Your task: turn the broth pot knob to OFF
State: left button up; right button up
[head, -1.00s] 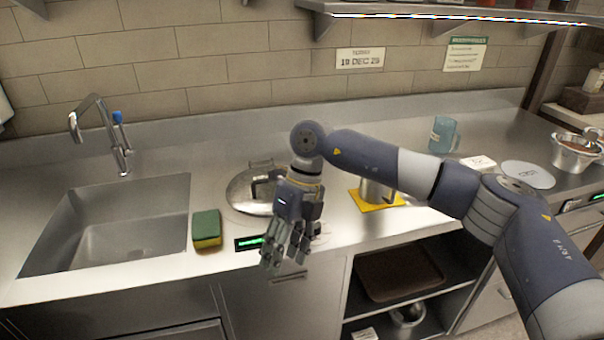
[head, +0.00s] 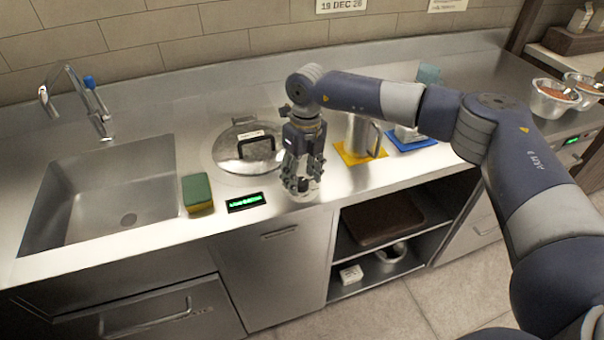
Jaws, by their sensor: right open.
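The broth pot (head: 235,160) is sunk in the counter under a steel lid with a dark handle. A small black display with green lettering (head: 245,202) sits in front of it; I cannot read the text. A pale round knob (head: 309,193) shows partly at the counter's front, right of the display. My right gripper (head: 301,184) is open and points down over the knob. Its fingers hide much of the knob, so its setting and any contact cannot be told. My left gripper is not in view.
A green and yellow sponge (head: 197,192) lies left of the display, beside the sink (head: 110,200). A steel jug (head: 361,135) stands on a yellow mat (head: 350,157) to the right. A blue mat (head: 412,143) lies beyond it. An open shelf is below the counter.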

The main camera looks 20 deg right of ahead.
jog(key=shift+f, duration=0.4)
jog(key=c, duration=1.1)
jog(key=shift+f+n+b, duration=0.15)
jog(key=shift+n+b, duration=0.85)
jog(key=shift+n, duration=0.2)
jog(key=n+b, duration=0.1)
jog(key=n, duration=0.1)
jog(key=shift+n+b, duration=0.3)
jog(key=shift+b, duration=0.1)
jog(key=n+b, duration=0.1)
jog(key=n, duration=0.2)
jog(key=shift+b, duration=0.35)
jog(key=shift+a+n+h+b, duration=0.1)
jog(key=shift+n+h+b, duration=0.35)
jog(key=shift+n, duration=1.45)
jog(key=shift+r, duration=0.2)
